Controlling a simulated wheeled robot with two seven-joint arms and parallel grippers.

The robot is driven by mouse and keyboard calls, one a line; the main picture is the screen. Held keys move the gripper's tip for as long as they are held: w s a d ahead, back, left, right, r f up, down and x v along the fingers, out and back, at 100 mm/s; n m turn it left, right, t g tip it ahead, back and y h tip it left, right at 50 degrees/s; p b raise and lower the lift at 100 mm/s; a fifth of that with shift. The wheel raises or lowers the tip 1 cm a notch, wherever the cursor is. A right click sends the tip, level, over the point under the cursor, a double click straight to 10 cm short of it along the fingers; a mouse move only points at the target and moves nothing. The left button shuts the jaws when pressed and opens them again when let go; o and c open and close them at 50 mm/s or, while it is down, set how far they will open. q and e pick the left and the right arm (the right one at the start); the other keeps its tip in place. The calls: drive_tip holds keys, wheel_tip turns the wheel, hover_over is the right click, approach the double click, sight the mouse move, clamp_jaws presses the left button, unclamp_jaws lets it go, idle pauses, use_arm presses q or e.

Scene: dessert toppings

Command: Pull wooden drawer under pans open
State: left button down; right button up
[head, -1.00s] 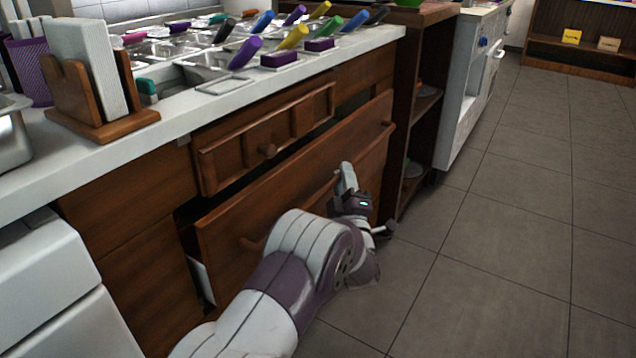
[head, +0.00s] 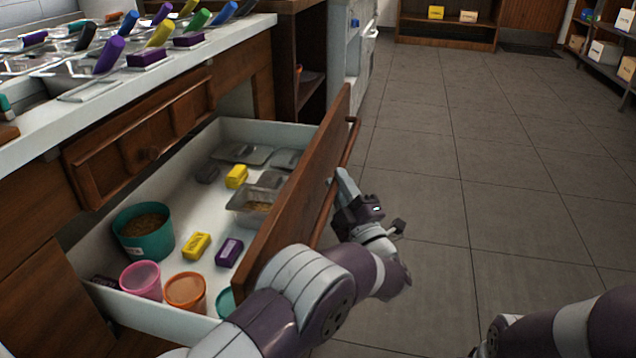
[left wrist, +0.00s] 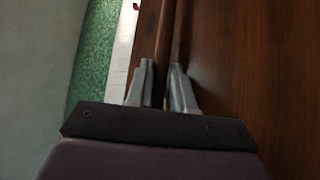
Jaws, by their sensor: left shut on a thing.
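The large wooden drawer (head: 292,200) under the counter pans is pulled well out, and its white inside shows. A long wooden bar handle (head: 327,205) runs along its front. My left gripper (head: 343,184) is at this handle. In the left wrist view the two fingers (left wrist: 160,88) close on either side of the handle bar (left wrist: 168,40), with the drawer front (left wrist: 250,80) to the right. My right arm shows at the lower right of the head view, but its fingers are out of the picture.
The drawer holds a teal tub (head: 143,232), a pink cup (head: 141,281), an orange cup (head: 186,290), yellow boxes (head: 196,245) and a clear container (head: 252,204). A smaller drawer front (head: 140,140) is above. Open tiled floor (head: 440,200) lies to the right.

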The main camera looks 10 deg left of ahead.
use_arm(q)
drive_tip(key=shift+d, duration=0.6)
drive_tip(key=c, duration=1.1)
unclamp_jaws()
drive_tip(key=p+v, duration=0.5)
drive_tip(key=v, duration=0.7)
drive_tip(key=shift+s+d+f, duration=0.1)
drive_tip(key=shift+s+d, duration=0.1)
drive_tip(key=shift+s, duration=0.1)
